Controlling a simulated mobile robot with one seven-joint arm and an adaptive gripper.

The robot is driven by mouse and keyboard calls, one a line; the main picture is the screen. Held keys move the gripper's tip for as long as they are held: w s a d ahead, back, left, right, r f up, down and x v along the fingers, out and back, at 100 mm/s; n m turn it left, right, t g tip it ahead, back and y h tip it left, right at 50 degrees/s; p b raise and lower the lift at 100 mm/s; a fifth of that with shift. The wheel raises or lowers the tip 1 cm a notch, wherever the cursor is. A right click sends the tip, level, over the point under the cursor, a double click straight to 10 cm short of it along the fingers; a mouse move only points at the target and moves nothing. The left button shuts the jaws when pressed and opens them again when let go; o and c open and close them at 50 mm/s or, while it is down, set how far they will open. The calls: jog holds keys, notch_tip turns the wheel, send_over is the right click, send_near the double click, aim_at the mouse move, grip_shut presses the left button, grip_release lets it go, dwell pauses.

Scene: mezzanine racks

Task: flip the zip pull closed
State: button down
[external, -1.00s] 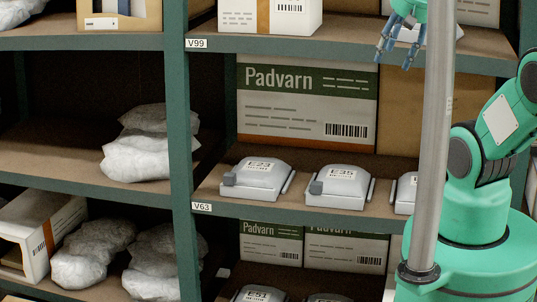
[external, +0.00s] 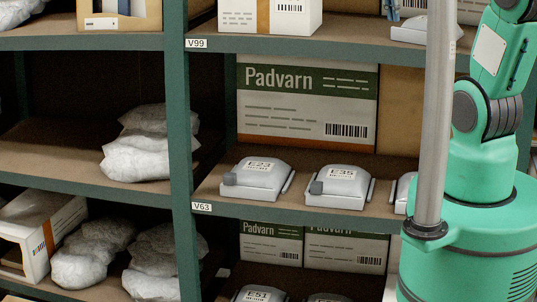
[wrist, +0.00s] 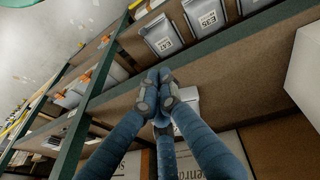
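I cannot clearly make out a zip pull. A pale case (external: 424,31) sits on the upper shelf, partly hidden by the grey post and cut off at the top. Blue fingers of my gripper (external: 391,9) show at its left, at the top edge of the external view. In the wrist view my gripper (wrist: 158,92) has its fingertips drawn together, with nothing visible between them. A pale object (wrist: 187,96) shows just behind the fingertips and is partly hidden by them. Pale cases E23 (external: 259,183) and E35 (external: 343,192), each with a dark grey corner block, lie on the shelf below.
Green shelf uprights (external: 181,150) and the upper shelf's front edge (external: 300,49) bound the bays. A large Padvarn box (external: 300,105) stands behind the cases. Wrapped bundles (external: 150,157) lie at left. A white box (external: 268,17) stands left on the upper shelf.

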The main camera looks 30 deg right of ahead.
aim_at(441, 24)
jog(key=w+d+r+m+g+h+p, duration=0.3)
jog(key=w+d+r+m+p, duration=0.2)
jog(key=w, duration=0.5)
jog(key=d+m+p, duration=0.1)
jog(key=d+p, duration=0.1)
jog(key=p, duration=0.1)
jog(key=shift+w+d+g+h, duration=0.3)
jog(key=shift+w+d+h, duration=0.05)
jog(key=shift+w+h, duration=0.05)
jog(key=shift+f, duration=0.15)
jog(key=x, duration=0.9)
jog(key=shift+s+d+f, duration=0.15)
jog(key=shift+s, duration=0.05)
jog(key=shift+s+d+p, duration=0.2)
jog(key=shift+s+d, duration=0.2)
jog(key=shift+s, duration=0.2)
jog(key=shift+s+d+p, duration=0.15)
jog(key=shift+s+d, duration=0.25)
jog(key=shift+s, duration=0.25)
jog(key=shift+s+d+f, duration=0.1)
jog(key=shift+s+d, duration=0.2)
jog(key=shift+s, duration=0.2)
